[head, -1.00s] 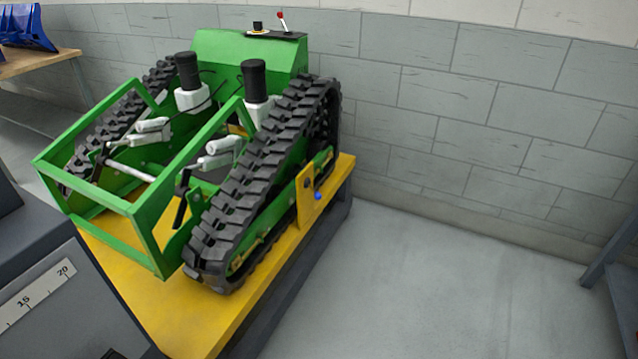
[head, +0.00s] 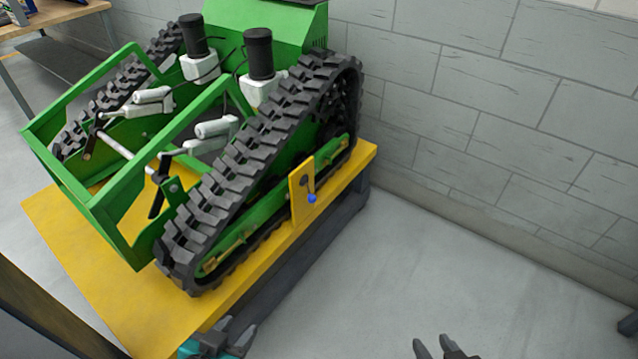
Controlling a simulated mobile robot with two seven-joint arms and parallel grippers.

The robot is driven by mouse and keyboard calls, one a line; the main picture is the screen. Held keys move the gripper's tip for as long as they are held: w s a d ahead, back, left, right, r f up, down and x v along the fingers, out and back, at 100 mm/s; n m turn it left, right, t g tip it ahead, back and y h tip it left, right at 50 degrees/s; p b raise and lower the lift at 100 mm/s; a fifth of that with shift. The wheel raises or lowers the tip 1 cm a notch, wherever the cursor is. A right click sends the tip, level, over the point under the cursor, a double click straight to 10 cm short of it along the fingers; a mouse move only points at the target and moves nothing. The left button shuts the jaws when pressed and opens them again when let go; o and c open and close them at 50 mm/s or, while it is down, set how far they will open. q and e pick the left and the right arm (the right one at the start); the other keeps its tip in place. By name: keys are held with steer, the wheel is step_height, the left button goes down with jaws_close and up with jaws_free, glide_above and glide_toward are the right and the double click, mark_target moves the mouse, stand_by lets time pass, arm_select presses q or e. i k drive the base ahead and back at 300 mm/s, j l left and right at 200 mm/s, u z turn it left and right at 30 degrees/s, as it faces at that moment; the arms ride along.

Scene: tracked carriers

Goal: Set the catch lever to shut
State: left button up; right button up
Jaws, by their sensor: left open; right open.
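The plate stands at the side edge of the yellow platform, beside the near black track. The knob hangs low, slightly right of the dark pivot. My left gripper (head: 232,336) is open at the bottom edge, below and left of the lever, touching nothing I can see. My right gripper (head: 443,345) is open at the bottom edge, over the floor, to the right of and well apart from the lever. Both are partly cut off by the frame.
The green tracked carrier (head: 104,215) stands on the yellow platform (head: 92,299). A grey block wall (head: 480,110) runs behind it. A wooden table (head: 55,15) stands at the far left.

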mark_target(311, 197)
steer(key=i+l+u, duration=0.1)
steer(key=i+l, duration=0.45)
steer(key=l, duration=0.2)
steer(key=i+l+u, duration=0.15)
steer(key=i+l, duration=0.15)
steer(key=i+l+u, duration=0.1)
steer(key=i+l, duration=0.15)
steer(key=l, duration=0.25)
